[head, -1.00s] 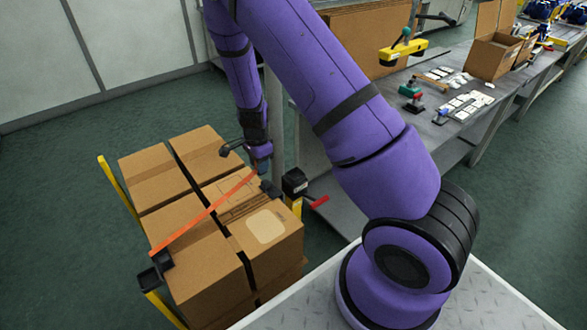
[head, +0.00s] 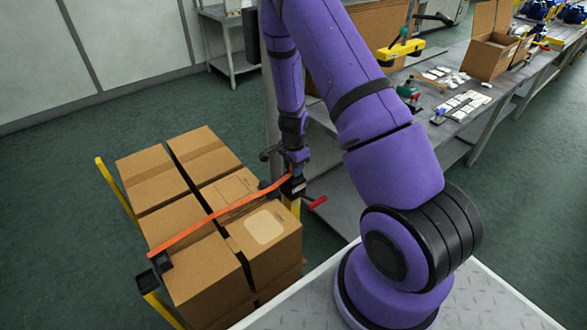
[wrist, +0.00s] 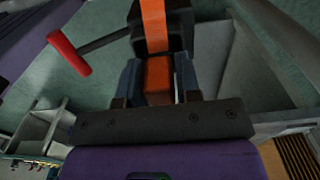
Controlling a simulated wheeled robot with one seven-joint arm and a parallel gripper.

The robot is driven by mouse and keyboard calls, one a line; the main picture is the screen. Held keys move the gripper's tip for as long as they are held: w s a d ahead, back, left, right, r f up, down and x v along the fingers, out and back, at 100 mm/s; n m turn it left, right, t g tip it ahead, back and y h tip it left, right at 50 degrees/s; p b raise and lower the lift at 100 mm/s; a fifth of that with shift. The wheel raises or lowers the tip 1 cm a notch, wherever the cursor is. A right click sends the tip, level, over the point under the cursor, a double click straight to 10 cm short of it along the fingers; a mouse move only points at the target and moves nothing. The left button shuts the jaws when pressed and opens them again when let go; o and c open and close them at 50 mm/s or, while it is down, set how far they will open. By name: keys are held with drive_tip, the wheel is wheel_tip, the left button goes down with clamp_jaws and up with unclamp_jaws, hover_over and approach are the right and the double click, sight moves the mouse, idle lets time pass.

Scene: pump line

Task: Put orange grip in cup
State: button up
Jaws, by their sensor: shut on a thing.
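An orange strap (head: 215,215) runs across the carton tops from a black fitting (head: 156,268) on the left post to my gripper (head: 297,168). My gripper is shut on the orange grip (wrist: 158,80) at the strap's end, which shows between the two fingers in the wrist view. The black cup (head: 293,188) tops the yellow post at the cartons' right, with a red-handled lever (head: 317,202). In the wrist view the cup (wrist: 178,30) is just beyond the grip, and the strap passes over it. I cannot tell whether the grip is inside the cup.
Several brown cartons (head: 190,215) are stacked between yellow posts (head: 117,187). A grey workbench (head: 465,115) with small parts and an open carton stands at the back right. The green floor at the left is clear.

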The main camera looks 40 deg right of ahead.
drive_tip(key=shift+f, duration=0.3)
drive_tip(key=shift+f, duration=0.15)
drive_tip(key=o, duration=1)
